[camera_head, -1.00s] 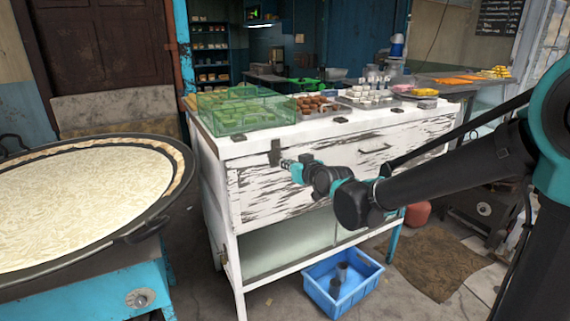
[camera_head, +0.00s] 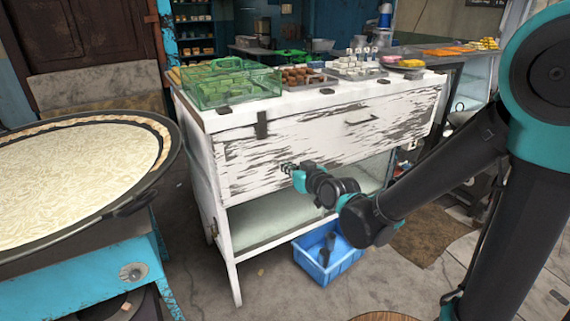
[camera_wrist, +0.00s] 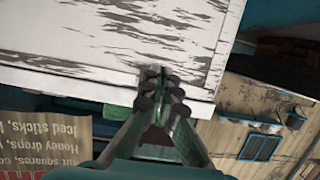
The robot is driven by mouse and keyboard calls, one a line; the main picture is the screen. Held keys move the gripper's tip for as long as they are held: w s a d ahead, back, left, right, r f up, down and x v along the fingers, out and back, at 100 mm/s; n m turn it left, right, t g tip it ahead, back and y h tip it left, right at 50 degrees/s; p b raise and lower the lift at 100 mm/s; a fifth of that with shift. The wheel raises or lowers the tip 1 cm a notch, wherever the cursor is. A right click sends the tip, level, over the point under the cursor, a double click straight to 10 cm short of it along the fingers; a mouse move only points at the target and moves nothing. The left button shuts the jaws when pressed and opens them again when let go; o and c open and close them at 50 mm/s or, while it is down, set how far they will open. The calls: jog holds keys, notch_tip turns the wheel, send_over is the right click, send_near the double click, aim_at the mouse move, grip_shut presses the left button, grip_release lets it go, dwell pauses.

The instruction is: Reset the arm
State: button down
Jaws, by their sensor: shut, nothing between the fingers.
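My gripper (camera_head: 287,168) is at the end of my teal and black arm, in front of the white, worn drawer front of the counter (camera_head: 330,135). In the wrist view my gripper (camera_wrist: 163,82) has its fingers together and holds nothing. The white worn panel of the counter (camera_wrist: 95,45) fills the upper left of that view, beyond the fingertips. I cannot tell how far the fingertips are from it.
A large round pan (camera_head: 70,180) of white food stands on a blue stove (camera_head: 100,275) at left.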

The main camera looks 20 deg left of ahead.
dwell(0.3)
jog(key=w+d+f+m+g+h, duration=0.1)
jog(key=d+f+m+h, duration=0.2)
jog(key=d, duration=0.8)
jog(key=w+d+f+m+h, duration=0.1)
jog(key=d+f+h, duration=0.3)
jog(key=d, duration=0.8)
jog(key=s+d+f+m+g+h, duration=0.2)
jog(key=s+d+f+m, duration=0.1)
jog(key=s+d, duration=0.4)
jog(key=s+d+f+m+g+h, duration=0.2)
jog(key=s+d+f, duration=0.3)
jog(key=d, duration=0.8)
jog(key=shift+s+m+g, duration=0.4)
jog(key=shift+s, duration=0.5)
jog(key=shift+d+f, duration=0.1)
